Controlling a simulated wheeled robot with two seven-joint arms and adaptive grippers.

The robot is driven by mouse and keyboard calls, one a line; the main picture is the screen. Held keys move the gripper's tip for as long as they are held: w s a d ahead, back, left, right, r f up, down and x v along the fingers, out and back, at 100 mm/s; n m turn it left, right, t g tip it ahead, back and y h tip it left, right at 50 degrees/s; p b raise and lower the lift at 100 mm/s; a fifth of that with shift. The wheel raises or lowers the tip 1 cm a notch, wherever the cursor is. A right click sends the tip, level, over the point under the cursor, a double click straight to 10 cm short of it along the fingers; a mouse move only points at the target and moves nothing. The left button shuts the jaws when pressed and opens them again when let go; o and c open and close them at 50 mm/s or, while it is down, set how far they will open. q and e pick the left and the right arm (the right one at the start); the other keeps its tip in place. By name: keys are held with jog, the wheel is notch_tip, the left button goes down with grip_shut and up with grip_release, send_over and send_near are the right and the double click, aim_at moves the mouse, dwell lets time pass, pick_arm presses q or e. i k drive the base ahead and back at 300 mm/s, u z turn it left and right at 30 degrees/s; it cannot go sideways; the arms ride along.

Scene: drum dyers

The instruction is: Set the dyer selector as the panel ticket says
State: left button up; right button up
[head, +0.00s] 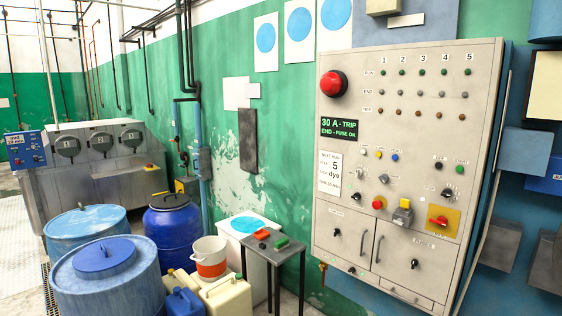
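The grey control panel (408,170) hangs on the green wall at the right. A white ticket (330,174) on its left side reads "NEXT RUN", a large "5" and "dye"; the smaller print is hard to read. Several black rotary knobs show: one right of the ticket (357,197), one higher up (384,178) and one at the right (447,193). Their labels are too small to read, so I cannot tell which is the dyer selector or where it points. Lamp columns at the top are numbered 1 to 5. Neither gripper is in view.
A red mushroom button (333,84) and a red switch on a yellow plate (438,220) sit on the panel. A small dark table (270,250) stands left of it. Blue drums (108,270) and jerrycans (228,299) crowd the lower left.

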aim_at(447, 192)
jog(key=u, duration=0.25)
jog(key=i, duration=2.35)
jog(key=z, duration=1.55)
jog(key=i, duration=0.8)
jog(key=z, duration=0.75)
